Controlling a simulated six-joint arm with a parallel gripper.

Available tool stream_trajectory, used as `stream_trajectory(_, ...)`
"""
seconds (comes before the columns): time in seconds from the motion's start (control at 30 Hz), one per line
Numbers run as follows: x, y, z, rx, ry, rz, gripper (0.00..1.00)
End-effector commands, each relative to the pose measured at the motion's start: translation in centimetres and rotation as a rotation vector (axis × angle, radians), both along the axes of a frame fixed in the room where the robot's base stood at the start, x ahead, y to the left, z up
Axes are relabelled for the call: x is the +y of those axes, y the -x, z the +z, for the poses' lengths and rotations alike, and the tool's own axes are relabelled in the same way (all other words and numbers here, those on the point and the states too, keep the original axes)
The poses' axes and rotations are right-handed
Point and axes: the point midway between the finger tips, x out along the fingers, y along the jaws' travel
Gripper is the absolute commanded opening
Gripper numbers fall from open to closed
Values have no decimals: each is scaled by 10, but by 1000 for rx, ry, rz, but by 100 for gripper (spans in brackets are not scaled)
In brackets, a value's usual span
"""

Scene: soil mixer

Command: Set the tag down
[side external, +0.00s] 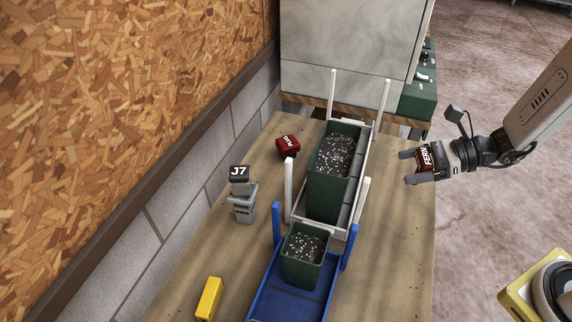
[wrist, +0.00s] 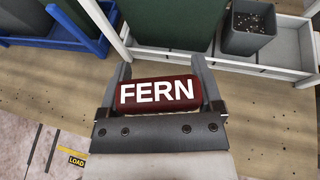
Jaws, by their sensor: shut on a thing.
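The tag is a dark red block lettered FERN (wrist: 158,94). It lies between the two fingers of my gripper (wrist: 160,80) in the wrist view, lettering towards the camera. In the side view my gripper (side external: 408,166) is shut on the FERN tag (side external: 424,157) and holds it at the right edge of the wooden table (side external: 400,255). It seems to be above the table top; the exact height is hard to tell. Another red block (side external: 288,146), with white lettering too small to read, lies on the table at the back left.
A white rack (side external: 362,190) holds a tall green soil-filled pot (side external: 327,190). A blue rack (side external: 262,290) in front holds a smaller pot (side external: 302,268). A grey J7 stack (side external: 242,200) and yellow block (side external: 208,298) stand left. The table's right strip is clear.

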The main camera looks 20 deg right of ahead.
Motion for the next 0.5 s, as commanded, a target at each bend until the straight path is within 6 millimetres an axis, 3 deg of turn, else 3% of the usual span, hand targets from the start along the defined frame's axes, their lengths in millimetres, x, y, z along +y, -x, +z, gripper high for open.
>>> stream_trajectory(0.2, 33, 2, -13, 1, -1, 105, 29)
stream_trajectory(0.5, 43, 3, -17, -1, 0, 139, 29)
